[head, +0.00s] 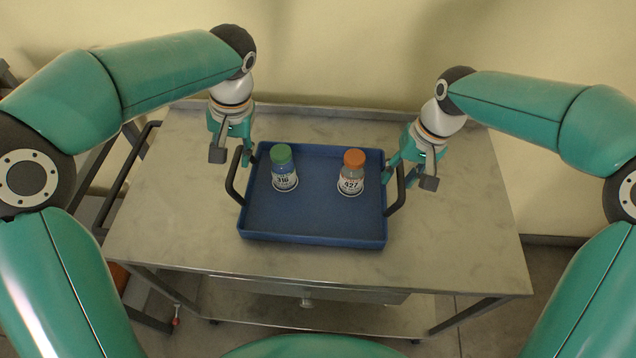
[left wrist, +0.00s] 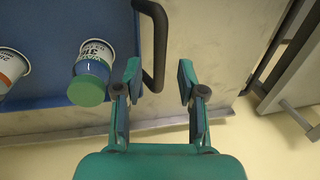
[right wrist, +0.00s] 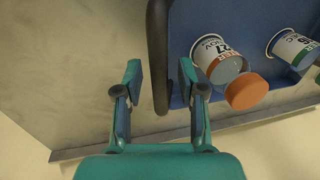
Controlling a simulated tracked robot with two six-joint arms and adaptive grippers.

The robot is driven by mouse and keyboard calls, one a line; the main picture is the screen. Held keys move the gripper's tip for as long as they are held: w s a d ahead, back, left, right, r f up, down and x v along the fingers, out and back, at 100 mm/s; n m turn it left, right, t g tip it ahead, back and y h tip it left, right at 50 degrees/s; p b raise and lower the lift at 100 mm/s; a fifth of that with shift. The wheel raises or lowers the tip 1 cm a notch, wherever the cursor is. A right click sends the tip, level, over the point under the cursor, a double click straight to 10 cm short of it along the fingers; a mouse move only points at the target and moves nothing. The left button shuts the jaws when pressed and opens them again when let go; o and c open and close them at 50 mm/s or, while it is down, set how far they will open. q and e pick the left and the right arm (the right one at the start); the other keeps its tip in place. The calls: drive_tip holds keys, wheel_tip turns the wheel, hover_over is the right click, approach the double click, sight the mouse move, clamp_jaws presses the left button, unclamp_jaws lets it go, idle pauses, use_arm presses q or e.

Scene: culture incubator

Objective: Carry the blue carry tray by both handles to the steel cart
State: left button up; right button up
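The blue carry tray (head: 315,222) sits flat on the steel cart (head: 455,235). It holds a green-capped bottle (head: 284,168) and an orange-capped bottle (head: 352,173), both upright. My left gripper (head: 243,150) is open at the tray's left black handle (head: 233,178); in the left wrist view that handle (left wrist: 160,40) lies between the spread fingers, nearer one of them. My right gripper (head: 400,168) is open at the right handle (head: 398,190); in the right wrist view the handle (right wrist: 157,60) lies between its spread fingers. Neither gripper is closed on a handle.
The cart top is bare around the tray. The cart has a dark push handle (head: 125,178) on its left and a lower shelf (head: 350,318). A pale wall (head: 350,50) stands close behind the cart. Another dark-framed piece of furniture is partly visible at the far left.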

drive_tip(key=shift+r, duration=0.3)
use_arm(q)
wheel_tip(320, 180, up, 7)
drive_tip(key=d, duration=0.1)
drive_tip(key=shift+d+f, duration=0.2)
use_arm(e)
wheel_tip(320, 180, up, 11)
drive_tip(key=d, duration=0.2)
drive_tip(key=shift+d, duration=0.2)
